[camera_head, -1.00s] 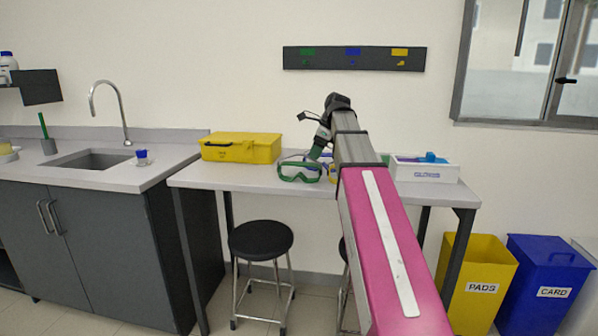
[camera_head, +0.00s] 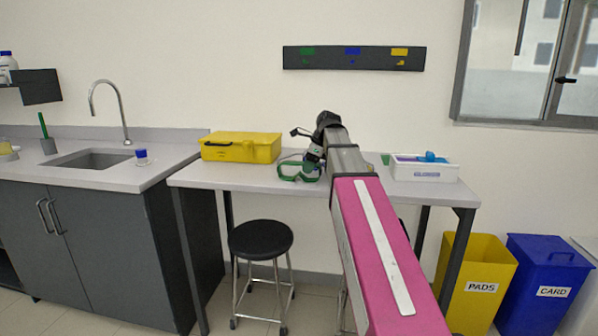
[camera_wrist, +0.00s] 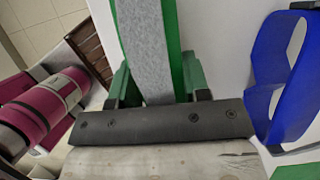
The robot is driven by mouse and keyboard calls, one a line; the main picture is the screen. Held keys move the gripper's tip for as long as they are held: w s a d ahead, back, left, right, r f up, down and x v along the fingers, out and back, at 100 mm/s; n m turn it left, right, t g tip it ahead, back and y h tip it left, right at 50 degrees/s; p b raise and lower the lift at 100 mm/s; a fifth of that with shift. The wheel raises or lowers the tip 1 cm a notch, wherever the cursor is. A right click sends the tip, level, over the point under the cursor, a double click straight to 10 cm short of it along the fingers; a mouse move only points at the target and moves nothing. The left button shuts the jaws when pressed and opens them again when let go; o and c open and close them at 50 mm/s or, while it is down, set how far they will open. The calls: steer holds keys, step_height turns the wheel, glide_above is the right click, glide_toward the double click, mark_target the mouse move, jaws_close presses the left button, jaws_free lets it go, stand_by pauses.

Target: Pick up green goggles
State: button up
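The green goggles (camera_head: 298,171) rest on the table near its front edge, left of my forearm in the head view. In the wrist view, a green strap with a grey middle (camera_wrist: 148,45) runs between the green fingers of my gripper (camera_wrist: 157,68). The fingers stand apart on either side of the strap, with no clear grip on it. In the head view my gripper (camera_head: 314,155) is right at the goggles, and it and the wrist partly cover them. The goggles' lens is not visible in the wrist view.
A blue strap loop (camera_wrist: 283,80) lies close to the right of my gripper. A yellow case (camera_head: 241,148) stands left on the table (camera_head: 215,178), and a white box (camera_head: 425,171) stands right. A black stool (camera_head: 261,240) is in front.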

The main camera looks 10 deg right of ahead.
steer(key=shift+c, duration=1.1)
steer(key=shift+r, duration=0.1)
steer(key=shift+r, duration=0.5)
step_height(320, 180, up, 3)
steer(key=shift+w+f, duration=0.1)
steer(key=shift+f, duration=0.1)
steer(key=s+a+r, duration=0.4)
steer(key=a+r, duration=0.7)
steer(key=r, duration=0.2)
